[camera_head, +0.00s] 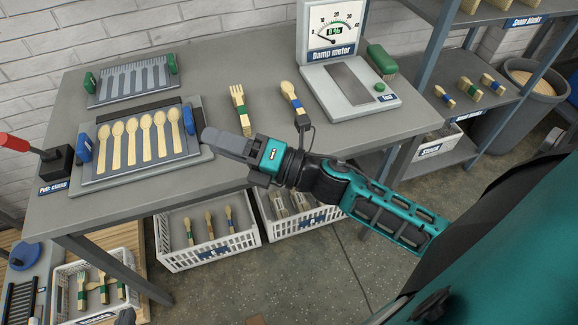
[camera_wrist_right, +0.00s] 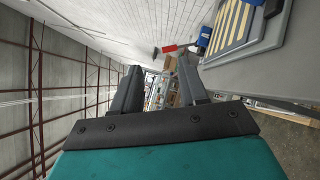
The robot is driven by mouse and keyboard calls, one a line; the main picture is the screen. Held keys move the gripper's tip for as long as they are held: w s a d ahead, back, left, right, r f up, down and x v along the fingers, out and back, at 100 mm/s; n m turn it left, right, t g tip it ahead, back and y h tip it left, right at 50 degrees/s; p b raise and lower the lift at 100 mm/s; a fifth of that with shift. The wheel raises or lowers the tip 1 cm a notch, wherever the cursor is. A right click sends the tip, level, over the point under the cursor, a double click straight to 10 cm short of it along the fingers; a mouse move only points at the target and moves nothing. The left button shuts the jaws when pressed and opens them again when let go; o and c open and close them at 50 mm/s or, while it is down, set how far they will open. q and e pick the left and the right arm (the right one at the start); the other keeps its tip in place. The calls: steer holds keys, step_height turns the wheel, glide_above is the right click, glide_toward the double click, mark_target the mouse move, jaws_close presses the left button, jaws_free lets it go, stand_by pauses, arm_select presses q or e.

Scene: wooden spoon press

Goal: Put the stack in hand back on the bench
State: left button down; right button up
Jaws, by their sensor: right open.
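My right gripper (camera_head: 222,142) is above the front of the grey bench (camera_head: 255,60), beside the spoon tray. In the right wrist view its two fingers (camera_wrist_right: 158,85) stand apart with nothing between them. No stack shows in this hand. A fork stack with a green band (camera_head: 239,108) lies on the bench. A spoon stack with a blue band (camera_head: 291,98) lies to its right, its lower end close to a dark part of my wrist. My left gripper cannot be made out.
A tray of several spoons (camera_head: 88,170) with blue clamps and an empty slotted tray (camera_head: 133,83) are at left. The damp meter (camera_head: 387,102) stands right. White crates (camera_head: 208,248) sit below the bench. Shelves (camera_head: 470,72) hold small stacks at right.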

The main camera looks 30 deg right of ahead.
steer(key=s+d+f+m+g+h, duration=0.2)
steer(key=s+f+m+h, duration=0.3)
steer(key=f+m, duration=0.5)
steer(key=s+d+f+m+g+h, duration=0.2)
steer(key=s+d+f+m+h, duration=0.2)
steer(key=f+m, duration=0.6)
steer(key=s+m+h, duration=0.1)
steer(key=s+m, duration=0.1)
steer(key=m, duration=0.6)
steer(key=shift+f+g+h, duration=0.3)
steer(key=shift+f+h, duration=0.05)
steer(key=shift+h, duration=0.05)
